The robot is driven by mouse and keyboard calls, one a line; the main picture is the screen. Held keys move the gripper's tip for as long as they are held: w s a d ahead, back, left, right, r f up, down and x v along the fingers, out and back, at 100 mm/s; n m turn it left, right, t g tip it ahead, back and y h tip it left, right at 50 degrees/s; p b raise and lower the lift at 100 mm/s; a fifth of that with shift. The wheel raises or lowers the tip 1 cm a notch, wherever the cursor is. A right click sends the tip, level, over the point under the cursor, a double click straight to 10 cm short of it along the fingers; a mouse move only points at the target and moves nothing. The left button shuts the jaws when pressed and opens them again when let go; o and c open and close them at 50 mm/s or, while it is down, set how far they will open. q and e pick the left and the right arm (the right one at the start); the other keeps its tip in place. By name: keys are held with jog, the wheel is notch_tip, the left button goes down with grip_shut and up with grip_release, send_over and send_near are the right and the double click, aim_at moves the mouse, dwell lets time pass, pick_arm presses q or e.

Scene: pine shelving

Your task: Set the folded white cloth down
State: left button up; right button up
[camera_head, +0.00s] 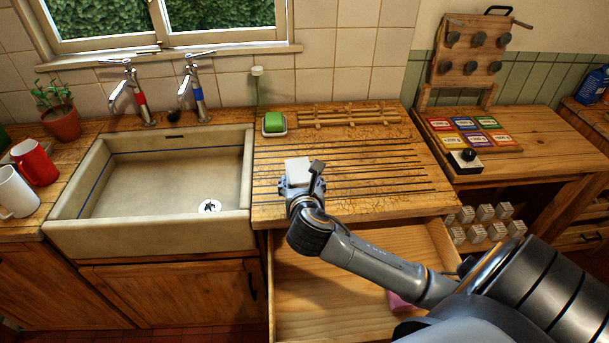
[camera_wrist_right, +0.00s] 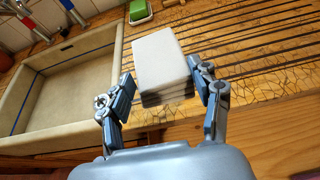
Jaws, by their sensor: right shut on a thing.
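The folded white cloth (camera_head: 298,171) is a small, thick stack in the head view, over the grooved wooden drainboard (camera_head: 390,165) right of the sink. My right gripper (camera_head: 304,186) is shut on it, with a finger on each side. In the right wrist view the cloth (camera_wrist_right: 163,62) sits between the two fingers of my right gripper (camera_wrist_right: 165,95), its layered edge facing the camera. I cannot tell whether the cloth touches the drainboard. My left gripper is not in view.
The stone sink (camera_head: 175,185) lies left of the drainboard. A green sponge in a dish (camera_head: 274,123) and a bamboo rack (camera_head: 345,116) stand at the back. Below the drainboard an open drawer (camera_head: 350,265) holds a pink item (camera_head: 399,302). Much of the drainboard's right side is clear.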

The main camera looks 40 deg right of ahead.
jog(key=w+d+f, duration=0.1)
jog(key=w+f, duration=0.1)
jog(key=w+d+f, duration=0.1)
jog(key=w+f, duration=0.2)
jog(key=w+d+f, duration=0.1)
jog(key=w+f, duration=0.1)
jog(key=shift+w+d+f, duration=0.25)
jog(key=shift+w+d, duration=0.05)
jog(key=shift+d, duration=0.05)
notch_tip(320, 180, down, 2)
jog(key=shift+f+p, duration=0.25)
jog(key=shift+p, duration=0.25)
jog(key=shift+f, duration=0.25)
jog(key=shift+f, duration=0.15)
jog(key=o, duration=1.1)
jog(key=shift+o, duration=0.2)
